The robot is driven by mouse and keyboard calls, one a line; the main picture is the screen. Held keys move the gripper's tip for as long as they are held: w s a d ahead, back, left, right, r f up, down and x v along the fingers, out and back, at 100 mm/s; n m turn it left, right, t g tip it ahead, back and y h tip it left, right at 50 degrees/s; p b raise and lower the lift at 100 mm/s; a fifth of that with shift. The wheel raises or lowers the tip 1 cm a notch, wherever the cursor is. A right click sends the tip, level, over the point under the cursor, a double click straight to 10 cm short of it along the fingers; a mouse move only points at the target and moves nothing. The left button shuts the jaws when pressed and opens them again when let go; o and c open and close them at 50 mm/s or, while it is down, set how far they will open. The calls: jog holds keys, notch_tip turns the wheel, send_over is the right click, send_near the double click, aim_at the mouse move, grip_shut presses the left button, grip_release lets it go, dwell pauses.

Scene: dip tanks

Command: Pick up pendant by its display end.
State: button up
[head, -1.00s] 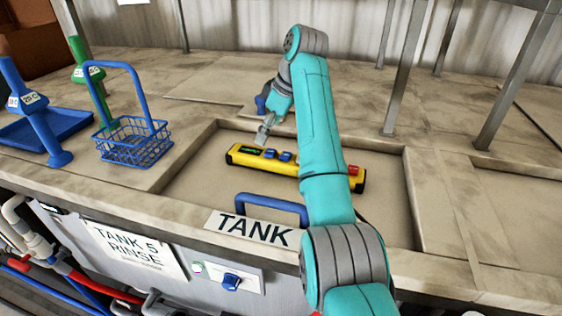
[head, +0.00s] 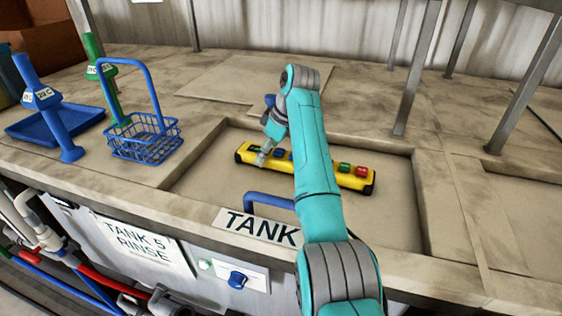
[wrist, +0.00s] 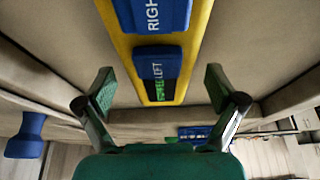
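The yellow pendant (head: 325,174) lies in the recessed tank lid behind the TANK sign. In the head view its left, display end is partly covered by my gripper (head: 263,156), and my arm crosses its middle. Red and green buttons show toward its right end. In the wrist view the pendant (wrist: 190,60) runs up the middle, with blue RIGHT and LEFT buttons and the small dark display with green text (wrist: 160,91) nearest me. My gripper (wrist: 159,84) is open, one finger on each side of the display end, with visible gaps on both sides.
A blue wire basket (head: 145,142) stands left of the recess. Blue (head: 50,115) and green (head: 103,75) upright handled tools and a blue tray (head: 85,122) are further left. A blue handle (head: 268,199) rises in front of the pendant. Metal posts (head: 420,70) stand behind at right.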

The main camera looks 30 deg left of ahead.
jog(key=c, duration=1.2)
jog(key=shift+r, duration=0.1)
jog(key=shift+c, duration=0.3)
jog(key=shift+r, duration=0.15)
